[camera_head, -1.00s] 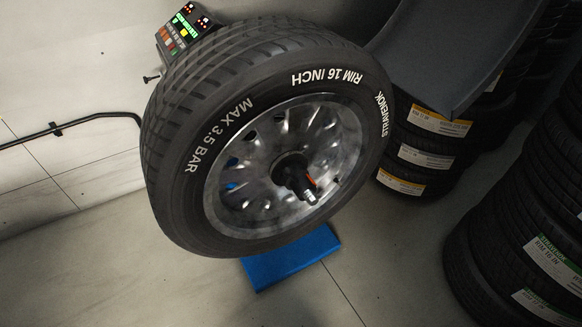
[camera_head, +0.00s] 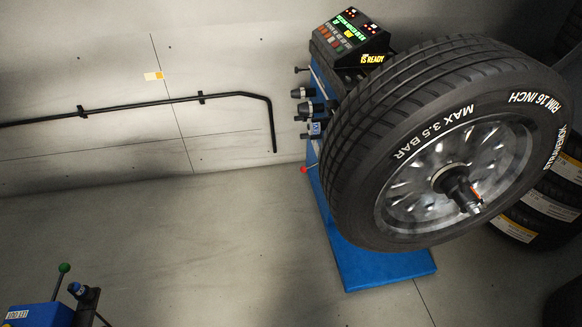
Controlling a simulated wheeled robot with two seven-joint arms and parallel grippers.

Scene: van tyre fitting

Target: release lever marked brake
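No lever with a readable brake marking shows. A small red knob (camera_head: 304,169) sticks out from the left side of the blue wheel balancer (camera_head: 385,268), low beside the tyre. A lever with a green knob (camera_head: 64,268) stands upright on a blue unit (camera_head: 38,314) at the bottom left. The mounted wheel (camera_head: 345,140) hides much of the balancer; its rim looks blurred, and I cannot tell whether it turns. Neither of my grippers is in view.
A lit display panel (camera_head: 350,40) tops the balancer, with several dark cones (camera_head: 303,93) on pegs below it. A black rail (camera_head: 140,103) runs along the wall. Stacked tyres (camera_head: 540,205) stand at the right. The floor (camera_head: 190,240) left of the balancer is clear.

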